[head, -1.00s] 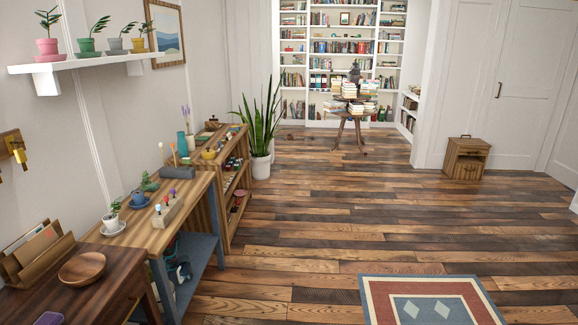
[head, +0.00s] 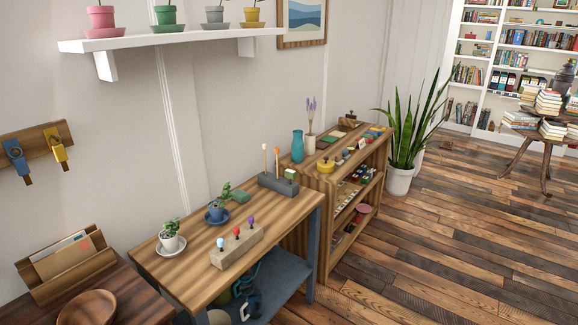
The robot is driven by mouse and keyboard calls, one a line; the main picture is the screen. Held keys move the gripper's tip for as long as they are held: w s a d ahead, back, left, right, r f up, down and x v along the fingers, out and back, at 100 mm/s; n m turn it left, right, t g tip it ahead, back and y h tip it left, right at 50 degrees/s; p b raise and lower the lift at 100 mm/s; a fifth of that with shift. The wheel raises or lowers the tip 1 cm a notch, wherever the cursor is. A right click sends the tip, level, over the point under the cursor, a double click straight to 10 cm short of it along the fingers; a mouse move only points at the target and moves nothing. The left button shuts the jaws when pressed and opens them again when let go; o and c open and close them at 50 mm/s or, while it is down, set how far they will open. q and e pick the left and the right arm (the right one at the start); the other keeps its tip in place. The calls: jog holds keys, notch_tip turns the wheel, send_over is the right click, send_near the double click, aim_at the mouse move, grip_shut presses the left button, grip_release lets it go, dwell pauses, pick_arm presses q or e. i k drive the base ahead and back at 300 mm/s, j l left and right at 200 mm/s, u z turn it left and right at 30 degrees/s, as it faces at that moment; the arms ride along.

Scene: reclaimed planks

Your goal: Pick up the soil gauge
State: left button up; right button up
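No gripper of mine is in view. On the wooden potting bench (head: 150,262), a pale block (head: 240,257) holds several short pegs with round heads, among them a red one (head: 236,232) and a purple one (head: 251,221). Behind it a dark grey block (head: 277,187) holds upright thin sticks with pale and orange tips and a piece with a square green head (head: 290,174). I cannot tell for sure which of these is the soil gauge.
A dark table with a wooden bowl (head: 87,308) and a letter holder (head: 75,268) is at the lower left. A low shelf unit (head: 325,172) and a tall plant (head: 405,140) stand beyond the bench. A white wall shelf (head: 170,42) hangs above. The plank floor at right is open.

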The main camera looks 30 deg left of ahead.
aim_at(290, 175)
jog(key=i+l+u, duration=0.1)
jog(key=i+u, duration=0.3)
jog(key=i+l+u, duration=0.1)
jog(key=u, duration=0.3)
jog(key=i+l+u, duration=0.5)
jog(key=u, duration=0.35)
jog(key=i+l+u, duration=0.1)
jog(key=l+u, duration=0.3)
